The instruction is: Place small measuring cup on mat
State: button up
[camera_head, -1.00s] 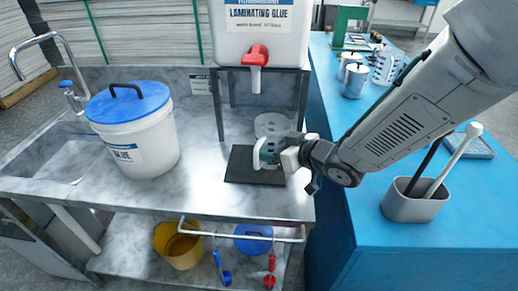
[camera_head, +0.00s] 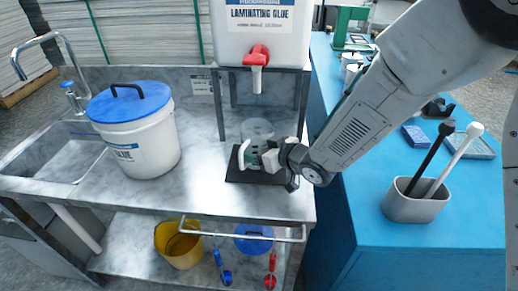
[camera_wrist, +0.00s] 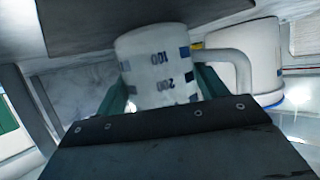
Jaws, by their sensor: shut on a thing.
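The small measuring cup (camera_head: 257,130) is pale, with a white loop handle on its left side in the head view. In the wrist view the cup (camera_wrist: 160,65) shows blue marks and the numbers 100 and 200, with its handle to the right. My gripper (camera_head: 268,157) is shut on the cup, its green fingers on either side of the body. The dark mat (camera_head: 240,175) lies on the metal bench below the cup and is partly hidden by it and the gripper. I cannot tell whether the cup touches the mat.
A white glue tank (camera_head: 258,35) with a red tap (camera_head: 257,55) stands on a frame behind the cup. A blue-lidded bucket (camera_head: 135,140) stands left of the mat. A blue counter (camera_head: 400,240) holds a grey pot (camera_head: 415,205) of tools. Bench space between bucket and mat is clear.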

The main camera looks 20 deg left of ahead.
jog(key=o, duration=1)
jog(key=shift+f, duration=0.1)
jog(key=shift+d+r, duration=0.1)
jog(key=shift+r, duration=0.1)
jog(key=v, duration=1.2)
jog(key=shift+f, duration=0.1)
